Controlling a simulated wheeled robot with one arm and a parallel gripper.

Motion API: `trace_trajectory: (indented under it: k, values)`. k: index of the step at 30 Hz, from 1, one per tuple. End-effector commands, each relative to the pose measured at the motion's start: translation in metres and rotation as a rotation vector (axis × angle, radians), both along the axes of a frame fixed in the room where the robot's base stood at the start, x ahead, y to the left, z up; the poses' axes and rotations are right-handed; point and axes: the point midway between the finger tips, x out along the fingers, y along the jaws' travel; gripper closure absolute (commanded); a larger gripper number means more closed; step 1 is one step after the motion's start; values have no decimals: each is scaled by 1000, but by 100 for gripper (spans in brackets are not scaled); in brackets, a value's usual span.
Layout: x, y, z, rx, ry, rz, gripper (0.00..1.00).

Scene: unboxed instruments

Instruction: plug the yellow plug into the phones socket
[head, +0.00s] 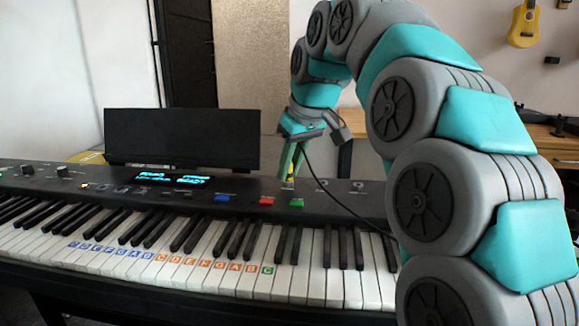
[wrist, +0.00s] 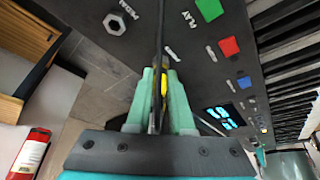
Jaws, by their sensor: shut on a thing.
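My gripper (head: 292,163) is shut on the yellow plug (head: 297,174), over the back right part of the keyboard's panel. In the wrist view the yellow plug (wrist: 163,84) shows as a thin strip between the teal fingers (wrist: 155,85). A black cable (wrist: 159,32) runs from it; the head view shows the cable (head: 340,203) looping right and down across the keys. The plug's tip is hidden.
The black keyboard (head: 130,184) carries a lit display (head: 172,178) and blue, red (head: 267,201) and green (head: 297,203) buttons near the gripper. A black music stand (head: 183,138) rises behind, left of my gripper. A wooden table (head: 545,135) stands behind on the right.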

Motion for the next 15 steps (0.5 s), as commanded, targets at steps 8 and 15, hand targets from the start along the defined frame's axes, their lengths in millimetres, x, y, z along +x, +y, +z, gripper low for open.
trace_trajectory:
  k: [8,15]
  values:
    - [0,0,-3,-3,8,1,63]
    - [0,0,-3,-2,7,0,45]
